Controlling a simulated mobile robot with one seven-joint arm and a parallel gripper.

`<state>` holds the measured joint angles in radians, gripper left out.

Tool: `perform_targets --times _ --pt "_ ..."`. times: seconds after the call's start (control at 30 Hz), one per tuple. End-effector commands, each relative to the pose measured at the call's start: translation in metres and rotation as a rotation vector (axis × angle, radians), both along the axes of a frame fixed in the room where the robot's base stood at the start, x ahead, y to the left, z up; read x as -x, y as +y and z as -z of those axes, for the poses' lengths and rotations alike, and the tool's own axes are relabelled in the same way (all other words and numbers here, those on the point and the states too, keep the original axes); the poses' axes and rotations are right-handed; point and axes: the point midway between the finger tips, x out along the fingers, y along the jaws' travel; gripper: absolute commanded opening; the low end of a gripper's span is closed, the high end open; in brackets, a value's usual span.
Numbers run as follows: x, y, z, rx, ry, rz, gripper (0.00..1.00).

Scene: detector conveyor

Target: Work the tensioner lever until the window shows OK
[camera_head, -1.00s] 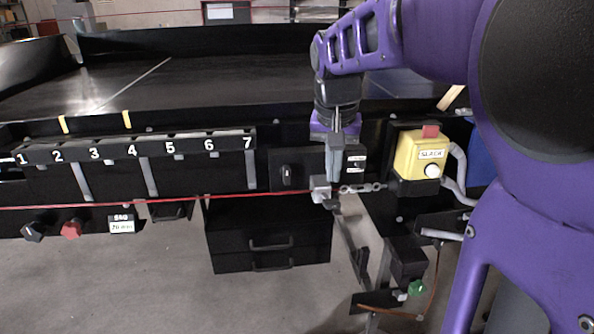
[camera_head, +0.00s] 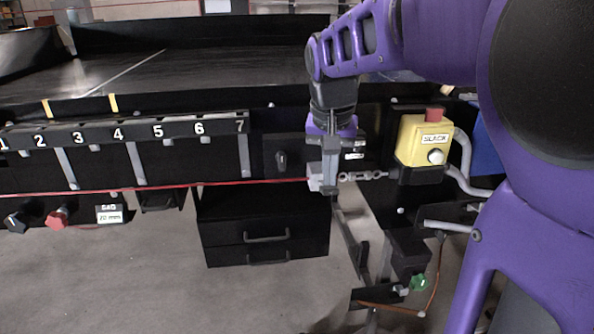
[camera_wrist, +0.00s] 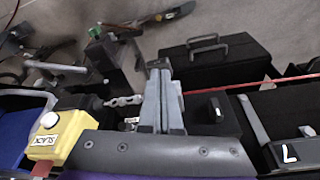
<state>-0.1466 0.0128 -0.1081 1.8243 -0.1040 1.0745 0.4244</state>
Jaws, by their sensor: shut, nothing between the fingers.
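A yellow box (camera_head: 424,152) carries a window (camera_head: 435,139) that reads SLACK; the box also shows in the wrist view (camera_wrist: 60,132). A red cord (camera_head: 240,183) runs from the left to a small grey block (camera_head: 315,182). A short chain (camera_head: 362,176) runs from there toward the box. My gripper (camera_head: 329,188) is shut and empty, pointing down beside the block and partly covering it. In the wrist view its fingertips (camera_wrist: 159,66) are together. A dark slanted bar (camera_head: 350,237) hangs below; I cannot tell whether it is the tensioner lever. Contact with my gripper is unclear.
A black drawer unit (camera_head: 266,222) stands left of and below my gripper. A dark rotary knob (camera_head: 281,160) is on the panel just left. A numbered rail (camera_head: 130,132) crosses the left side. A grey pipe (camera_head: 450,226) sticks out at the lower right.

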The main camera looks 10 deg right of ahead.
Motion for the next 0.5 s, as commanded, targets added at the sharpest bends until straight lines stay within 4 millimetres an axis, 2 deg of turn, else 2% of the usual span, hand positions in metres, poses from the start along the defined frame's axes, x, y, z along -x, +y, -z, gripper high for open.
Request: perform_targets --times 0.03,0.13,0.5 --pt "0.0010 0.0009 0.0115 0.000 0.000 0.000 0.00" --pt "0.0023 0.0019 0.0178 0.000 0.000 0.000 0.00" --pt "0.0031 0.0025 0.0189 0.000 0.001 0.001 0.00"
